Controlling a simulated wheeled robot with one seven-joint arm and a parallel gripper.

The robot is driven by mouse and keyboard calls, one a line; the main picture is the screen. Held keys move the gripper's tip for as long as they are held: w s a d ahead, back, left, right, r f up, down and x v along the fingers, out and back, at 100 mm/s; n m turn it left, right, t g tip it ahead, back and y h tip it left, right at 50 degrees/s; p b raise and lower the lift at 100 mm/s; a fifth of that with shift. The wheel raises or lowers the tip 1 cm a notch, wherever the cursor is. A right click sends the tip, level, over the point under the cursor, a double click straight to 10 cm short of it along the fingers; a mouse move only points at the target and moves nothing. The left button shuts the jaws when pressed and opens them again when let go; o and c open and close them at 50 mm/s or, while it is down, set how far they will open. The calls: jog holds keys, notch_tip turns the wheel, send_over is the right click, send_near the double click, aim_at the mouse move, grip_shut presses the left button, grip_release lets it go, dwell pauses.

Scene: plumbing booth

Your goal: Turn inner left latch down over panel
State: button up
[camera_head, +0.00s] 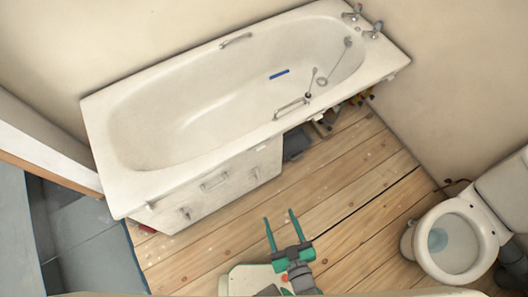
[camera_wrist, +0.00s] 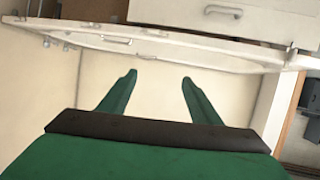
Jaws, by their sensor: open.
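The white panel (camera_head: 235,182) stands under the front rim at the left part of the bathtub (camera_head: 210,90). It carries a pale handle (camera_head: 214,181) and small fittings, one at its lower left (camera_head: 185,213) and one near its right end (camera_head: 259,171). I cannot tell which small piece is the inner left latch or how it is turned. The panel also shows at the top of the wrist view (camera_wrist: 190,16), with its handle (camera_wrist: 223,11). My gripper (camera_head: 279,216) is open and empty, over the floor in front of the bathtub, apart from the panel. Its green fingers (camera_wrist: 158,82) show in the wrist view.
The space under the bathtub right of the panel is open, with dark items (camera_head: 296,143) and pipework (camera_head: 328,122) there. A toilet (camera_head: 455,240) stands at the right. Grey tiles (camera_head: 85,235) lie at the left. The wooden floor (camera_head: 340,185) before the bathtub is clear.

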jog(key=w+d+f+n+y, duration=0.1)
jog(key=w+d+f, duration=0.2)
jog(key=w+f, duration=0.35)
jog(key=n+g+y, duration=0.1)
jog(key=g+y, duration=0.1)
send_near(262, 149)
jog(key=x, duration=0.7)
jog(key=shift+w+a+f, duration=0.15)
jog(key=shift+w+f, duration=0.1)
jog(key=c, duration=1)
